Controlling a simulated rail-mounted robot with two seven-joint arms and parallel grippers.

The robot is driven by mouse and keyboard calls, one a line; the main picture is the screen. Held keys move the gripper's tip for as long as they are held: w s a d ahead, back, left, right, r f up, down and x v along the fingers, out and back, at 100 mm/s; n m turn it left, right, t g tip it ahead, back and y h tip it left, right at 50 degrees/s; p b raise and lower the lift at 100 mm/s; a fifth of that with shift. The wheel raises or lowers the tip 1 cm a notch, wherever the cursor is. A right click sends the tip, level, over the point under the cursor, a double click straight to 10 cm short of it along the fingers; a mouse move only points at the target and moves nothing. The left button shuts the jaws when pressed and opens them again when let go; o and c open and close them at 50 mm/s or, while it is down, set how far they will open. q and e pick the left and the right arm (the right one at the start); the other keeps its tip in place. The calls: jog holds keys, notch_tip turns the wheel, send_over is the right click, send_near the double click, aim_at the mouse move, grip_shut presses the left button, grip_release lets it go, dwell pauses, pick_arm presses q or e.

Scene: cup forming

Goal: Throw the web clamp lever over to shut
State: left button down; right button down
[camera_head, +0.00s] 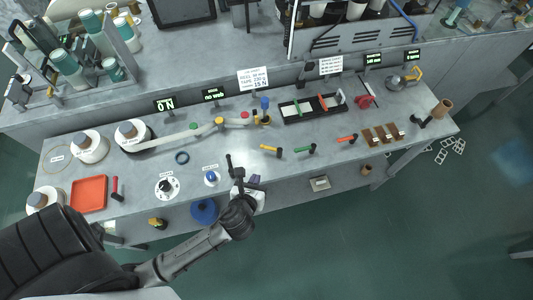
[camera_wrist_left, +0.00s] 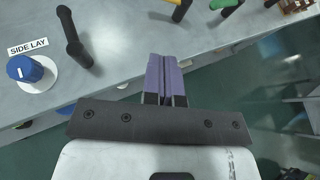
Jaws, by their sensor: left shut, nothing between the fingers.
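No label that I can read names the web clamp lever, so I cannot tell for certain which lever it is. A black lever (camera_head: 229,164) stands on the bench just left of my left gripper; it also shows in the left wrist view (camera_wrist_left: 73,38), apart from the fingers. Levers with yellow (camera_head: 270,150), green (camera_head: 305,149) and red (camera_head: 347,138) handles lie further right. My left gripper (camera_head: 256,180) is at the bench's front edge, its purple fingers (camera_wrist_left: 165,76) together and empty. My right gripper is not in view.
A blue knob (camera_wrist_left: 25,68) labelled SIDE LAY sits left of the black lever. A white dial (camera_head: 167,187), an orange tray (camera_head: 89,194) and white reels (camera_head: 90,147) are further left. A black tray (camera_head: 313,107) stands behind.

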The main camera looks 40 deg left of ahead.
pick_arm(q)
jog(key=shift+m, duration=0.5)
jog(key=x, duration=0.4)
jog(key=b+x, duration=0.1)
jog(key=x, duration=0.8)
jog(key=shift+w+r+b, duration=0.1)
jog(key=shift+r+b, duration=0.2)
jog(key=shift+b, duration=0.1)
jog(key=shift+w+a+f, duration=0.1)
jog(key=shift+w+a, duration=0.15)
jog(key=shift+w, duration=0.2)
